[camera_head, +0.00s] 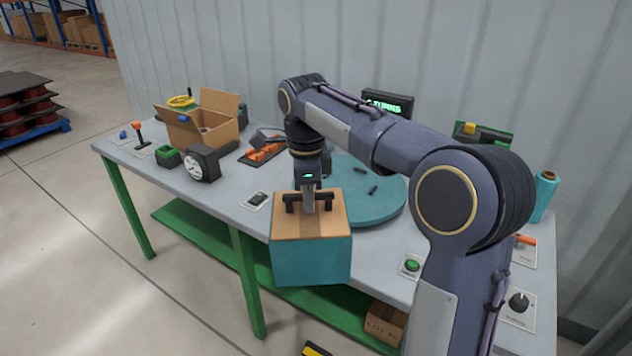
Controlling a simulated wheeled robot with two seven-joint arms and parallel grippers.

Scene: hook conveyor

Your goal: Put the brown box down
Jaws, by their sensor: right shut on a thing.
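The brown box (312,227) has a brown top with a dark handle and teal sides. My right gripper (309,205) points down over the middle of its top and is shut on the handle. The box appears at the table's front edge, overlapping the round teal turntable (385,210) in the picture. Its underside is hidden, so I cannot tell whether it touches anything. My left gripper is not in view.
The grey table (225,205) has green legs and a green lower shelf. An open cardboard box (212,130), a dial gauge (203,163) and orange parts stand at left. Two small dark pieces lie on the turntable. A green button (411,264) and a knob (519,301) are at right.

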